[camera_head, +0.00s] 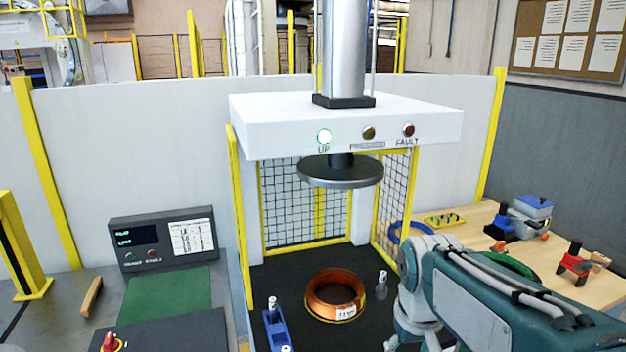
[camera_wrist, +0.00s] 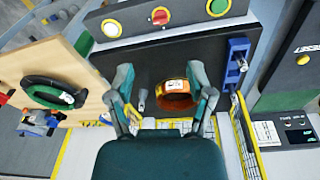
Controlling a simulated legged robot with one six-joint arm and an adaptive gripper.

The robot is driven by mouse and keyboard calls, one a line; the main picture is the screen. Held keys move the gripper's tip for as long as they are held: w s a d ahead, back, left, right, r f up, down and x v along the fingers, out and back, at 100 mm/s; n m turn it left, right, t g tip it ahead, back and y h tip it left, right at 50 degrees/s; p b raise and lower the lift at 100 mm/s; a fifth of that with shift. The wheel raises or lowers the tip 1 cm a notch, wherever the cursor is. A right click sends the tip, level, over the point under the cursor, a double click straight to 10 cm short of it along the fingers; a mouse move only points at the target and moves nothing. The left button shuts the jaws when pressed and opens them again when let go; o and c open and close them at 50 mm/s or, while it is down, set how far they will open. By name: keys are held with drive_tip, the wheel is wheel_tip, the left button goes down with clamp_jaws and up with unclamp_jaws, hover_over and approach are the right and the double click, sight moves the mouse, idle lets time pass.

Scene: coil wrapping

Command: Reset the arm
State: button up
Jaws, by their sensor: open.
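My teal arm reaches in from the lower right of the head view. My gripper (camera_wrist: 160,76) shows in the wrist view with its two fingers spread apart and nothing between them touching either finger. A copper-orange coil (camera_head: 334,295) with a white label lies on the black press bed, below the raised round press plate (camera_head: 341,171). The coil also shows in the wrist view (camera_wrist: 174,101), beyond and between the fingers, apart from them. In the head view my arm's front end is low at the right of the coil, and the fingers cannot be made out clearly.
A blue fixture (camera_head: 276,331) stands left of the coil and a small grey cylinder (camera_head: 381,284) to its right. A wooden table (camera_head: 470,232) with tools is at right, a control box (camera_head: 163,240) at left.

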drive_tip(key=s+m+t, duration=0.1)
drive_tip(key=s+t, duration=0.3)
drive_tip(key=s, duration=0.7)
drive_tip(key=shift+s+d+r, duration=0.15)
drive_tip(key=shift+r, duration=0.2)
